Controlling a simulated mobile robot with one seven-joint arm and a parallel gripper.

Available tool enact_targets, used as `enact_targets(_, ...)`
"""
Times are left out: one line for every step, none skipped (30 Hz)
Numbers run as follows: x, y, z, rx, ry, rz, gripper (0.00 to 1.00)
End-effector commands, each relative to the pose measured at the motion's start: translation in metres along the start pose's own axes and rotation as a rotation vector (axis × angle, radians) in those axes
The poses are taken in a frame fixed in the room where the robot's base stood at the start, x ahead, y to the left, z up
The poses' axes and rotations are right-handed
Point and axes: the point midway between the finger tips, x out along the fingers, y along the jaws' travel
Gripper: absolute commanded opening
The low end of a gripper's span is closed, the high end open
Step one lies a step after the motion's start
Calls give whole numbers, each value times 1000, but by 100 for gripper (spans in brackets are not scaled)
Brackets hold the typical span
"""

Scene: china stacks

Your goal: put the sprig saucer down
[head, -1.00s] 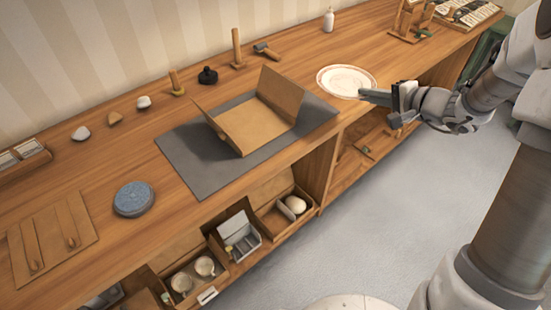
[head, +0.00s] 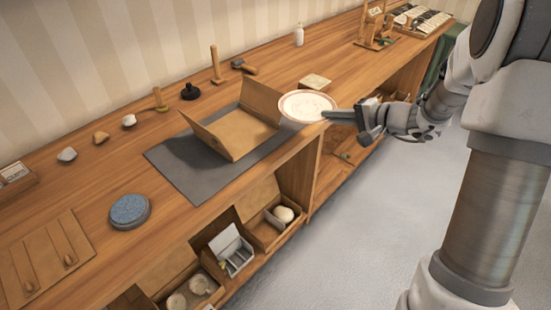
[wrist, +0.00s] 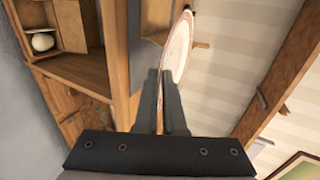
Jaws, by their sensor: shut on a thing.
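The sprig saucer (head: 307,104) is a pale round dish with a reddish-brown rim. My gripper (head: 330,113) is shut on its right edge in the head view. The saucer appears over the bench's front part, just right of an open tan folded holder (head: 236,128) on a grey mat (head: 187,170). Its height above the bench is hard to tell. In the wrist view the saucer (wrist: 178,48) shows nearly edge-on beyond the two dark fingers (wrist: 166,85). Any sprig pattern is too small to make out.
A small square block (head: 315,82) lies behind the saucer. A white bottle (head: 298,36) and several tools stand along the back. A blue-grey round pad (head: 129,211) lies at the left. Open shelves with boxes (head: 262,216) are below. Bare wood shows right of the mat.

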Motion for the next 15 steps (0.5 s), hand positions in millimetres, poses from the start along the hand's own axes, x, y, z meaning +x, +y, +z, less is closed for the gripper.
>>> enact_targets(6, 3, 9, 1, -6, -1, 0)
enact_targets(9, 6, 15, 1, -7, 0, 0)
enact_targets(13, 10, 23, 1, -7, 1, 0)
enact_targets(18, 12, 30, 3, -7, 0, 0)
enact_targets(22, 15, 37, 1, -8, 1, 0)
enact_targets(27, 19, 46, 1, -8, 1, 0)
enact_targets(31, 22, 52, 2, -8, 0, 0)
enact_targets(35, 25, 59, 2, -8, 1, 0)
enact_targets(39, 29, 67, 2, -6, 2, 0)
enact_targets(43, 31, 73, 1, -7, 1, 0)
enact_targets(46, 34, 79, 2, -7, 1, 0)
enact_targets(50, 36, 85, 1, -6, 1, 0)
enact_targets(53, 38, 90, 1, -6, 1, 0)
enact_targets(55, 39, 94, 0, -6, 0, 0)
enact_targets(58, 41, 97, 0, -5, -1, 0)
